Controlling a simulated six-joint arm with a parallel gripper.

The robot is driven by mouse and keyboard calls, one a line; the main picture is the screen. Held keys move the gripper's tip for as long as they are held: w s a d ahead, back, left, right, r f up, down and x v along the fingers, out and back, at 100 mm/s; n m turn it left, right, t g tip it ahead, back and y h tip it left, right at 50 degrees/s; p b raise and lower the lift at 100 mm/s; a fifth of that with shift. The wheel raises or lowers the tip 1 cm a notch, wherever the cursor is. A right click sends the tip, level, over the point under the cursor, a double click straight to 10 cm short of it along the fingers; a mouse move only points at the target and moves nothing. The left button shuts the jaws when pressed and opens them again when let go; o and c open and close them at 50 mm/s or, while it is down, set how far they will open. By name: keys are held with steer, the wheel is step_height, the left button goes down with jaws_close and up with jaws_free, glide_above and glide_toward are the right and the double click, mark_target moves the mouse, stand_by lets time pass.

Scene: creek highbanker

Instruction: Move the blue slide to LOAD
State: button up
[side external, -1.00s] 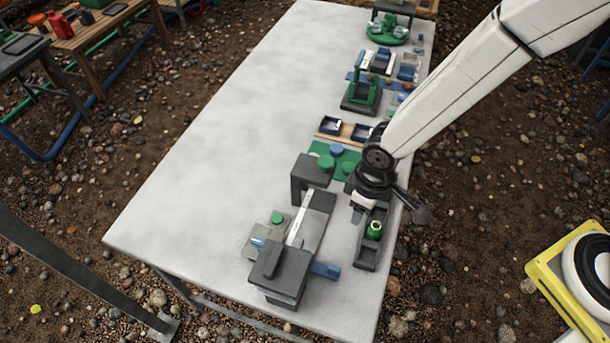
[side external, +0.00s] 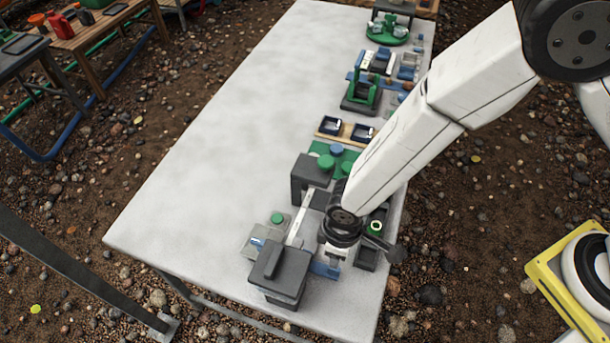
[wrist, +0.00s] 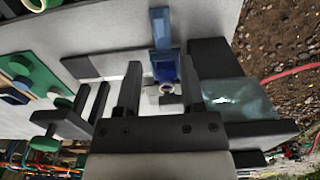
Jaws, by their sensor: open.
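The blue slide (side external: 325,269) sticks out to the right from the base of a dark grey block assembly (side external: 280,267) at the table's front. In the wrist view, a blue piece (wrist: 165,66) that looks like the slide lies between and beyond my fingers. My gripper (side external: 336,250) is just above the slide's outer end in the side view. In the wrist view, my gripper (wrist: 160,70) has its fingers apart, one on each side of the blue piece. I cannot tell whether they touch it. No LOAD mark is readable.
A dark tray (side external: 366,259) with a green-and-white cylinder (side external: 376,227) stands close to the right of my gripper. A pale sloping bar (side external: 301,216) and a dark block (side external: 312,176) stand to the left and behind. The table's left side is clear.

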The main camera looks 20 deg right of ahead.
steer(key=shift+f, duration=4)
jaws_close()
